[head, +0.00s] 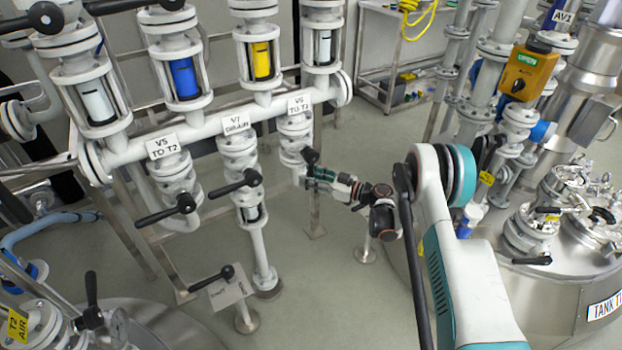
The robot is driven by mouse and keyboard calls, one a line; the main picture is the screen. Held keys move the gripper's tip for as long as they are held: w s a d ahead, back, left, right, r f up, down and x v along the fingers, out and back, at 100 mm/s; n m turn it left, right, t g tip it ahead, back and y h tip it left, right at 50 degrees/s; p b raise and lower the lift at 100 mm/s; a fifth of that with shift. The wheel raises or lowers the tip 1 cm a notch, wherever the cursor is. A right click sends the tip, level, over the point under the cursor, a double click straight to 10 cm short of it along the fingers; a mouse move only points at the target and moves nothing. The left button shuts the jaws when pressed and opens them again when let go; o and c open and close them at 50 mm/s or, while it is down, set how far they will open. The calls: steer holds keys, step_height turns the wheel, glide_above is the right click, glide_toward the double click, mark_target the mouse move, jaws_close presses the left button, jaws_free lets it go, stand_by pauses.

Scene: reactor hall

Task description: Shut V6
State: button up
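Valve V6 (292,130) is a white flanged valve at the right end of the horizontal manifold pipe, under a tag (299,104) reading "V6 TO T1". The black end of its lever (310,156) shows just below the valve body. The rest of the lever is small or hidden, so I cannot tell its full direction. My gripper (314,176) is at the lever, just below its black end, reaching in from the right. At this size I cannot tell whether it touches the lever, or whether its fingers are open or shut.
Valve V7 (240,160) and valve V5 (175,180) stand to the left, each with a black lever sticking out. Sight glasses rise above the manifold (205,130). A steel tank (555,290) with pipework stands at right. Grey floor (330,270) is open below my gripper.

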jaws_close()
